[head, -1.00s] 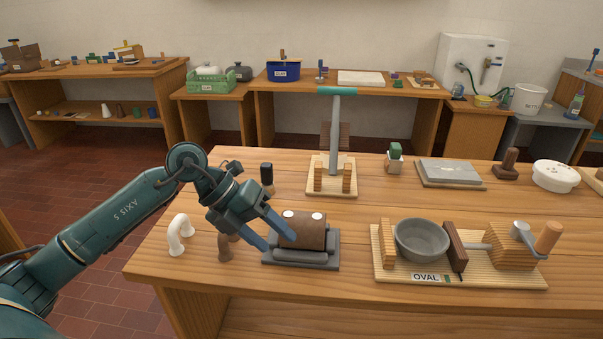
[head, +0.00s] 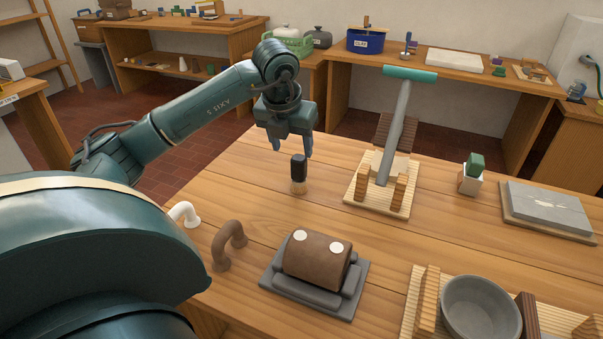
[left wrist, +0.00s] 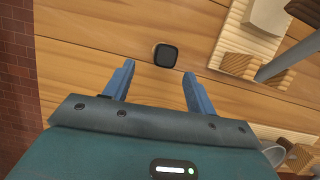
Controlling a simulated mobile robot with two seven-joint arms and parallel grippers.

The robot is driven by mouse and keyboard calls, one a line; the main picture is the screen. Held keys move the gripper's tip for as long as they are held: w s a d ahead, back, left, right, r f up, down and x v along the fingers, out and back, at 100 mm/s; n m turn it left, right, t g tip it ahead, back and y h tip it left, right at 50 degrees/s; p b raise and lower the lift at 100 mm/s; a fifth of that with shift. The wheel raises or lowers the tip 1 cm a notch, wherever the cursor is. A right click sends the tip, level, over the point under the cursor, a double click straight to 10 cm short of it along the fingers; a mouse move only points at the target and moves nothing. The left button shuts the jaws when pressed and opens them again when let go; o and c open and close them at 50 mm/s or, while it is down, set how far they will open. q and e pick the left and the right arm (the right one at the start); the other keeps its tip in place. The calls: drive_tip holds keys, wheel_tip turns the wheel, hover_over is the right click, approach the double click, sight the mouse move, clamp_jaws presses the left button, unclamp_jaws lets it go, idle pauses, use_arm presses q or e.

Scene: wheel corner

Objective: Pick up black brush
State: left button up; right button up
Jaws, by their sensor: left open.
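The black brush (head: 299,172) stands upright on the wooden table, black handle up and light bristles down. In the left wrist view its square black top (left wrist: 165,55) shows from above, just beyond the fingertips and between their lines. I cannot tell whether a finger touches the brush. My right gripper is in neither view.
Right of the brush is a wooden stand (head: 377,205) with a tall teal-topped post (head: 397,125). The table around the brush is clear.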

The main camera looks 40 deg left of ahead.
sight(299, 157)
use_arm(q)
drive_tip(key=x, duration=0.5)
drive_tip(key=w+x, duration=0.1)
drive_tip(key=x, duration=0.2)
drive_tip(key=shift+d+r, duration=0.15)
drive_tip(key=shift+d, duration=0.05)
drive_tip(key=c, duration=1.1)
